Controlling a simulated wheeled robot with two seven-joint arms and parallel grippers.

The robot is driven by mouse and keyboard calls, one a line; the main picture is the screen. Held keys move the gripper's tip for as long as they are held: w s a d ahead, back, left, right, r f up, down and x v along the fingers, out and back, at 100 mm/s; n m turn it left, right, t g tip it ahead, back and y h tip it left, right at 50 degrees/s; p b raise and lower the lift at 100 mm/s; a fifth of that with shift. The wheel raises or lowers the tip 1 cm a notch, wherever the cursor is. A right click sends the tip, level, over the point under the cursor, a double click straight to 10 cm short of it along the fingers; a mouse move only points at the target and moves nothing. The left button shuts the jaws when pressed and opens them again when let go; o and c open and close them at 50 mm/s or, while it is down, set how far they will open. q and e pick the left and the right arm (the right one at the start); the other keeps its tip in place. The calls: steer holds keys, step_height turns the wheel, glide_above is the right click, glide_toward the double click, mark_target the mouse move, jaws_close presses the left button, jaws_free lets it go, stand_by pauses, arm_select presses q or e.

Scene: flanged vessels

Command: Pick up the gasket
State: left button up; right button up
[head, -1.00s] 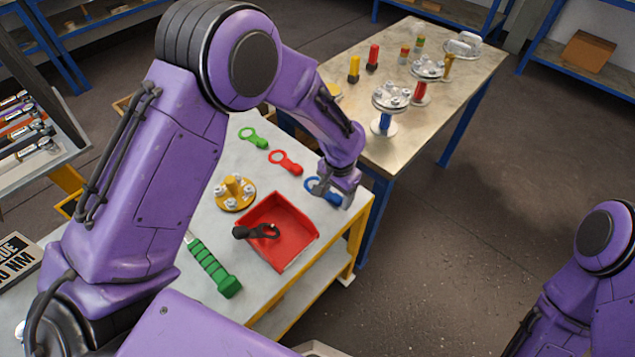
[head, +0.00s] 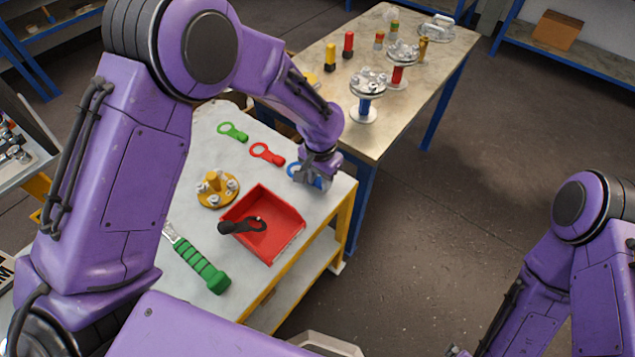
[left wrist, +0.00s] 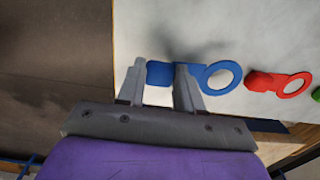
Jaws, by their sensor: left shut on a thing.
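The blue gasket is a flat ring with a block-like tab. Its ring (head: 293,171) shows in the head view near the far right corner of the white-topped cart. In the left wrist view the tab (left wrist: 159,73) lies between the two fingers of my left gripper (left wrist: 163,82), and the ring (left wrist: 210,78) sticks out to the right. My left gripper (head: 318,181) is shut on the tab, low over the cart top; I cannot tell whether the gasket touches the surface.
A yellow flange with bolts (head: 217,189) and a green-handled tool (head: 203,266) are nearby. A second table (head: 400,118) behind holds flanged vessels and coloured bolts. Open floor lies to the right.

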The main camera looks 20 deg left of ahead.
arm_select(q)
steer(key=s+d+r+b, duration=0.1)
steer(key=s+d+r, duration=0.1)
steer(key=s+r, duration=0.9)
steer(key=s, duration=0.3)
